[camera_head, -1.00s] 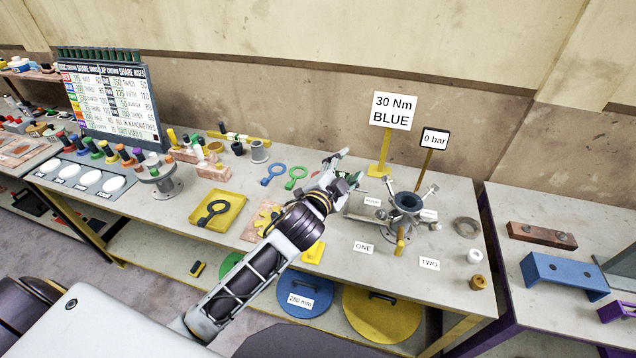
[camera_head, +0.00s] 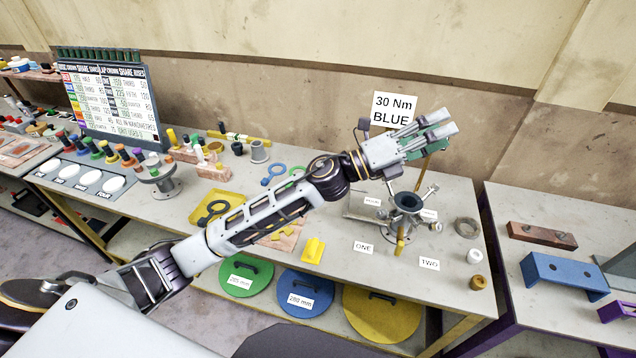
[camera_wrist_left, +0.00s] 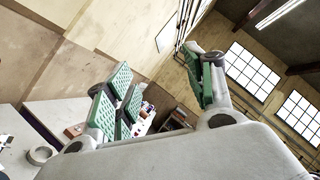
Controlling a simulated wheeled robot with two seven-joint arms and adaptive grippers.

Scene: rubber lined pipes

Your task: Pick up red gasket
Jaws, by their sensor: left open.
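I cannot make out a red gasket in either view; part of the table is hidden behind my left arm. A blue ring with a handle (camera_head: 273,174) lies on the table, with a green ring (camera_head: 297,172) beside it, partly covered by my arm. A dark ring with a handle (camera_head: 211,211) lies in a yellow tray (camera_head: 235,203). My left gripper (camera_head: 446,128) is raised above the table, in front of the 30 Nm BLUE sign (camera_head: 394,109). Its green-padded fingers (camera_wrist_left: 165,88) stand apart and empty in the left wrist view. My right gripper is not in view.
A flanged pipe assembly (camera_head: 407,203) stands below my left gripper. A grey ring (camera_head: 467,228) lies to its right; it also shows in the left wrist view (camera_wrist_left: 41,155). A second table (camera_head: 560,240) stands at the right, across a gap.

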